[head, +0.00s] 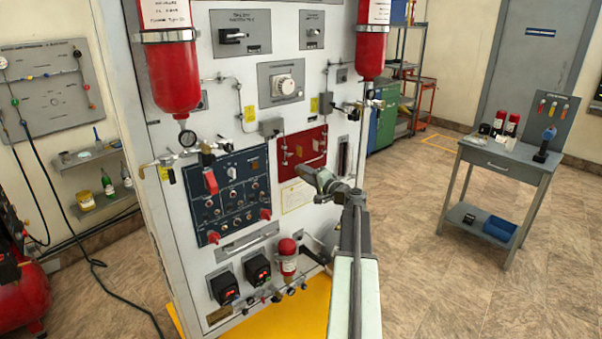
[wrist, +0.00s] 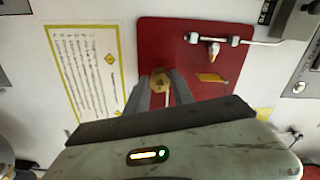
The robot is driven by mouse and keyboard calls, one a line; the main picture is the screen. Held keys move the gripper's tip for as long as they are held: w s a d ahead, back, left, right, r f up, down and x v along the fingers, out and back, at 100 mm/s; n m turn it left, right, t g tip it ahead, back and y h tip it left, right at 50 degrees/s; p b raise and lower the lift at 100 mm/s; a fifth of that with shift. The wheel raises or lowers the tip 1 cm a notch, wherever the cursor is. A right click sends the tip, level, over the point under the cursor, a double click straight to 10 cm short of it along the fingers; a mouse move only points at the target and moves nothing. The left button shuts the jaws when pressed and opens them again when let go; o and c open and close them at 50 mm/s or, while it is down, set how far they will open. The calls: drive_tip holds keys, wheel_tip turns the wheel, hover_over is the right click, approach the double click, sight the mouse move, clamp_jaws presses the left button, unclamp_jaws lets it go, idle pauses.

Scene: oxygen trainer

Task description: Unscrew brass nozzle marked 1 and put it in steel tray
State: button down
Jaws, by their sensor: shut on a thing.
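A hexagonal brass piece (wrist: 159,78), which looks like the nozzle, sits at the lower part of the red panel (wrist: 190,30) in the wrist view. My gripper (wrist: 161,86) has its two grey fingers on either side of the brass piece and is shut on it. I cannot read a number on it. In the head view my gripper (head: 306,173) reaches the red panel (head: 290,148) on the white cabinet and hides the nozzle. I cannot make out a steel tray for certain in either view.
A pipe fitting with a pale tip (wrist: 213,47) stands out right of the nozzle. Red cylinders (head: 371,50) hang on the cabinet front. A grey table (head: 505,160) stands at the right with a blue bin (head: 499,229) below. Open floor lies between.

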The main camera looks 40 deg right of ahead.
drive_tip(key=n, duration=0.2)
drive_tip(key=shift+n, duration=0.3)
drive_tip(key=n, duration=0.3)
drive_tip(key=shift+a, duration=0.1)
drive_tip(key=shift+n, duration=0.8)
drive_tip(key=c, duration=1.1)
unclamp_jaws()
drive_tip(key=shift+s, duration=0.15)
